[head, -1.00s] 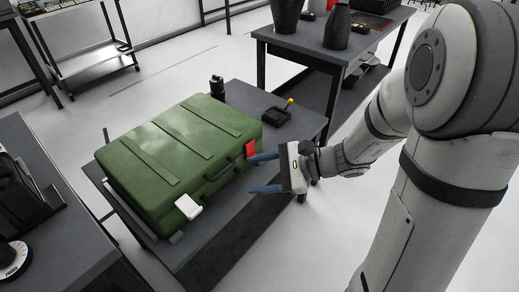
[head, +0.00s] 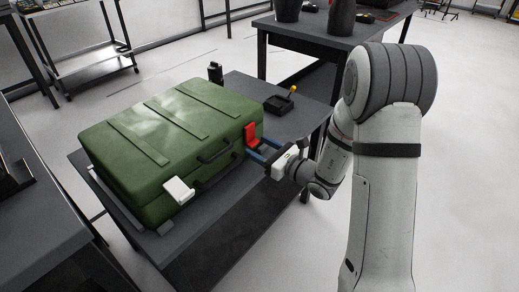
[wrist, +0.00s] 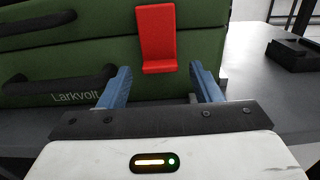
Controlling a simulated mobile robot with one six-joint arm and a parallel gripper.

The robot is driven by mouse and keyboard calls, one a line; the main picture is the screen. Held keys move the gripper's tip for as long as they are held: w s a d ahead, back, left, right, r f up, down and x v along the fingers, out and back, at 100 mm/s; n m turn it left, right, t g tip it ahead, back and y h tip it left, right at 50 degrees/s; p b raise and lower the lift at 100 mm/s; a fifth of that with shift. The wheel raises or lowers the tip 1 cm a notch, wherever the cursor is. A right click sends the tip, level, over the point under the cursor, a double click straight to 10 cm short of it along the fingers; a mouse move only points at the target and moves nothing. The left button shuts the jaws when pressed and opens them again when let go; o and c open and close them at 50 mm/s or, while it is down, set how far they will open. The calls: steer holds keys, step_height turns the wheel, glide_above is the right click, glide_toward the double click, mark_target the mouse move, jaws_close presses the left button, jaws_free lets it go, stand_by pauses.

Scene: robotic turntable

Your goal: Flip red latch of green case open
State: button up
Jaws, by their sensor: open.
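The green case (head: 170,145) lies closed on a dark table, and its front also fills the top of the wrist view (wrist: 105,55). The red latch (head: 251,134) is on the case's front near its right end. In the wrist view the red latch (wrist: 156,36) spans the lid seam, with a lip at its lower end. My gripper (head: 257,149) is open in front of the latch. In the wrist view my gripper's blue fingers (wrist: 160,75) stand either side of the latch's lower end, with nothing seen between them. I cannot tell whether they touch the case.
A white latch (head: 179,190) sticks out at the case's left front. Black handles (head: 213,151) are on the front. A black tray with a yellow-topped stick (head: 280,104) and a dark bottle (head: 215,73) stand behind. The table's front strip (head: 225,205) is clear.

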steer(key=shift+w+a, duration=0.3)
steer(key=shift+a, duration=0.15)
